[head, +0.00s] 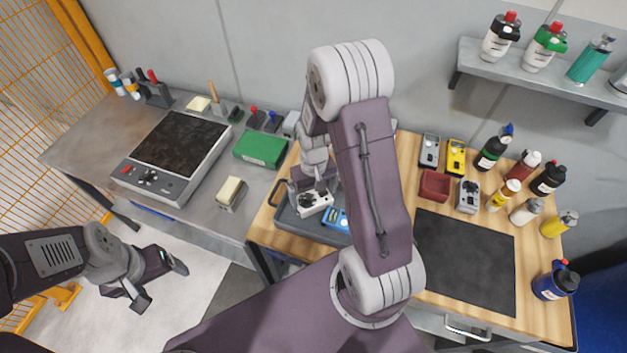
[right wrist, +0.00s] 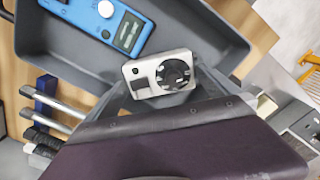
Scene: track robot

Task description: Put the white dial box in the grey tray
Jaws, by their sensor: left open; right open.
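The white dial box (head: 313,203), with a dark round dial, is inside the grey tray (head: 286,219), beside a blue device (head: 336,219). In the right wrist view the white dial box (right wrist: 160,74) lies near the tray's near side, between my spread fingers. The grey tray (right wrist: 64,58) and the blue device (right wrist: 108,18) also show there. My right gripper (head: 319,187) is open at the box; whether a finger touches it I cannot tell. My left gripper (head: 162,282) is open and empty over the floor at the left. My right arm hides part of the tray.
A black mat (head: 464,262) lies right of the tray on the wooden bench. A green box (head: 260,148) and a hot plate (head: 178,158) stand on the left bench.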

